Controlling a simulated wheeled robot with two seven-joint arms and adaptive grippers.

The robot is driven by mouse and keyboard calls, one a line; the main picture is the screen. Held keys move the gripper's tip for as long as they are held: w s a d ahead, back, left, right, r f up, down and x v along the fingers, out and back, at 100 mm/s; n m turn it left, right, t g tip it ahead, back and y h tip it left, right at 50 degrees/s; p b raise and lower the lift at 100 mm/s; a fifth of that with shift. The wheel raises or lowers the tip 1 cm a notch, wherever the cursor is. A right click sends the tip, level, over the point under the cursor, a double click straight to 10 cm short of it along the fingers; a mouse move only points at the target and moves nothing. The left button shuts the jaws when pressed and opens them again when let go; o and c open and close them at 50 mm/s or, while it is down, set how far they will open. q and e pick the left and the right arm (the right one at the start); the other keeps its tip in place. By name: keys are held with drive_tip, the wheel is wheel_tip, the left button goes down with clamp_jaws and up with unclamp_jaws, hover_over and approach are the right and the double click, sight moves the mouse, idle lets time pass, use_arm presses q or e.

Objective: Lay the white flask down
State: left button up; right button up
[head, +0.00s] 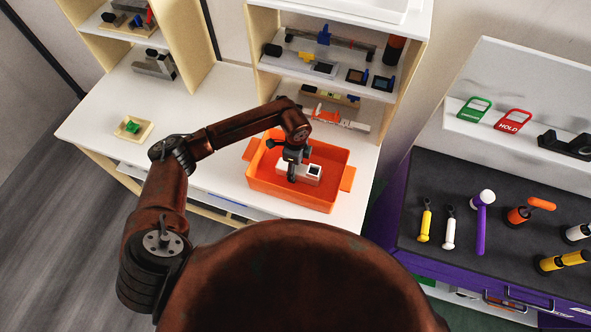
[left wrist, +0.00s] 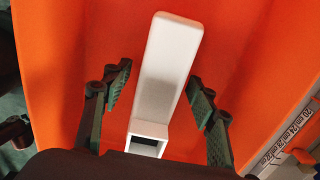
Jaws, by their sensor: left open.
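The white flask (head: 284,168) lies on its side in the orange bin (head: 329,200) in the head view. It is a long white block with a dark square in its near end. In the left wrist view the flask (left wrist: 168,70) stretches away from me, its square end nearest. My left gripper (head: 292,177) points down into the bin over the flask. In the left wrist view the fingers of the left gripper (left wrist: 160,92) are open, one on each side of the flask, with gaps to both. Contact with the bin floor is partly hidden. My right gripper is out of view.
The bin's orange walls surround the gripper. A shelf with tools (head: 330,118) stands close behind the bin. A small tray with a green piece (head: 132,128) is at left on the white table (head: 215,95). A dark bench (head: 455,190) with several tools is at right.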

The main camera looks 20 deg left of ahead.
use_arm(q)
wheel_tip(320, 180, up, 11)
drive_tip(key=shift+f+b, duration=0.15)
drive_tip(key=shift+b, duration=0.55)
